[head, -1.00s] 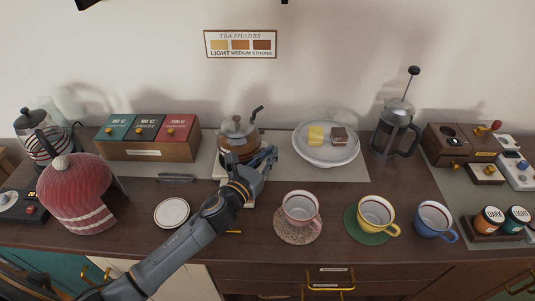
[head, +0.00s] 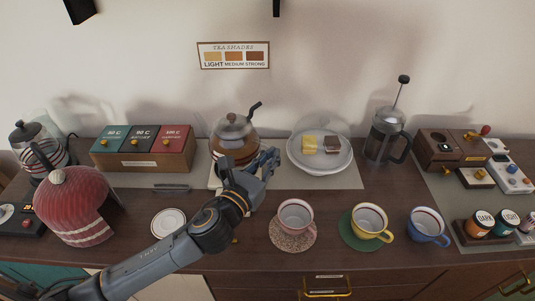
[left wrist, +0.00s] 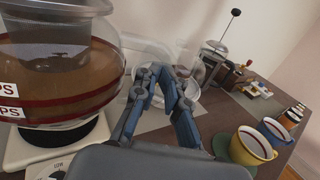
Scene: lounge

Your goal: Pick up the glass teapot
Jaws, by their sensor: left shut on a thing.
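The glass teapot (head: 236,147) holds brown tea and has a lid with a dark knob and a dark-tipped spout. It fills the left of the left wrist view (left wrist: 60,75), with red bands and part of a label. My left gripper (head: 267,160) is at the teapot's right side, shut on its handle, which the fingers mostly hide. The blue fingers also show in the left wrist view (left wrist: 163,78). The teapot looks upright and slightly raised over its pale base (left wrist: 28,150), which has a dark round top. My right gripper is not in view.
A plate (head: 300,166) with two small blocks and a French press (head: 384,138) stand to the right. Pink (head: 296,214), yellow (head: 368,220) and blue (head: 428,225) cups line the front. A tea box (head: 140,160) and red kettle cover (head: 72,208) are left.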

